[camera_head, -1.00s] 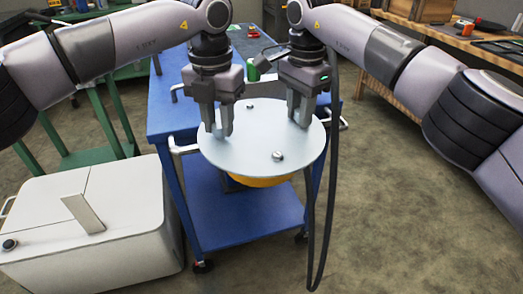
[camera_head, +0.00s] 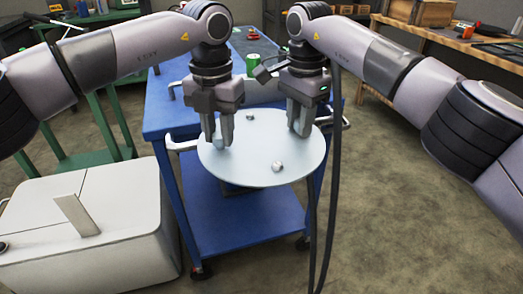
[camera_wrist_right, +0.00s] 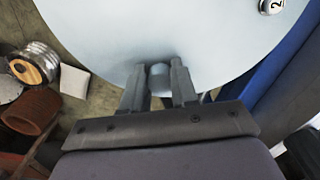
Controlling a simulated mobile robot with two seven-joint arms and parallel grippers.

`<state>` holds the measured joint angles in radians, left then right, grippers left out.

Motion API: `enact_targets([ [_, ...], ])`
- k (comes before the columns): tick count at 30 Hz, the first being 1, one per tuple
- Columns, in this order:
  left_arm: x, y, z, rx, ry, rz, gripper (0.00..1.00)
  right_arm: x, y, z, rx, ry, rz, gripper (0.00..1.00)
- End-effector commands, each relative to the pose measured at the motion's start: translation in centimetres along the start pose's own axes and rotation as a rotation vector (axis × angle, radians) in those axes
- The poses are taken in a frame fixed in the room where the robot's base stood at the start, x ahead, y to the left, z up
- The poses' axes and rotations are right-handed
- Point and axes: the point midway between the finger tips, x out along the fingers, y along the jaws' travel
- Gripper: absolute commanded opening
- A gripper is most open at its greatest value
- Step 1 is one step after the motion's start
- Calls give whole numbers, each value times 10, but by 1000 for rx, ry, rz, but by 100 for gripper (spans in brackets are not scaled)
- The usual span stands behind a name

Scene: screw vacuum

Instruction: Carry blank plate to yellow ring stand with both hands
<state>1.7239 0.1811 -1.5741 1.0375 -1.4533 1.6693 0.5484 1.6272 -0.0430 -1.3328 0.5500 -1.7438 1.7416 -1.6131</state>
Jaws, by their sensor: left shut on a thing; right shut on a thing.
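The blank plate (camera_head: 225,165) is a pale grey-blue disc, roughly level, in front of and partly over the blue cart. My left gripper (camera_head: 220,142) is shut on a small knob at its left edge. My right gripper (camera_head: 303,123) is shut on a knob at its right edge. The right wrist view shows that gripper (camera_wrist_right: 158,82) around a short grey peg on the plate (camera_wrist_right: 120,35). Two small metal knobs (camera_head: 277,167) (camera_head: 250,114) stand free on the plate. The yellow ring stand is not visible now. What lies directly under the plate is mostly hidden.
The blue cart (camera_head: 240,225) stands behind and below the plate. A white case (camera_head: 110,245) is at the lower left, and a green bench frame (camera_head: 85,155) behind it. A wooden workbench (camera_head: 450,50) is at the back right. A dark cable (camera_head: 335,190) hangs by my right arm.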

Motion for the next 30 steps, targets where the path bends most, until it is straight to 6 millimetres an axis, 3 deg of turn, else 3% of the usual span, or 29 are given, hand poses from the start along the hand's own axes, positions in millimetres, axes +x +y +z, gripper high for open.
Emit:
enact_targets([
  [6, 9, -4, 1, 6, -9, -9, 0, 10, -2, 6, -12, -7, -5, 0],
  [7, 9, -4, 1, 6, -7, -8, 34, 10, -2, 6, -11, -8, -3, 35],
  [9, 8, -4, 1, 5, -6, -7, 54, 9, -2, 5, -11, -7, -3, 54],
  [20, 4, -1, 1, 1, -3, -2, 54, 9, 0, 2, -3, -2, -1, 54],
  [23, -8, -1, 1, 1, -5, -1, 54, 9, 0, 1, -2, -1, -1, 54],
  [30, -59, -2, 1, 1, -7, -2, 54, 9, 0, 0, -1, -1, 0, 54],
])
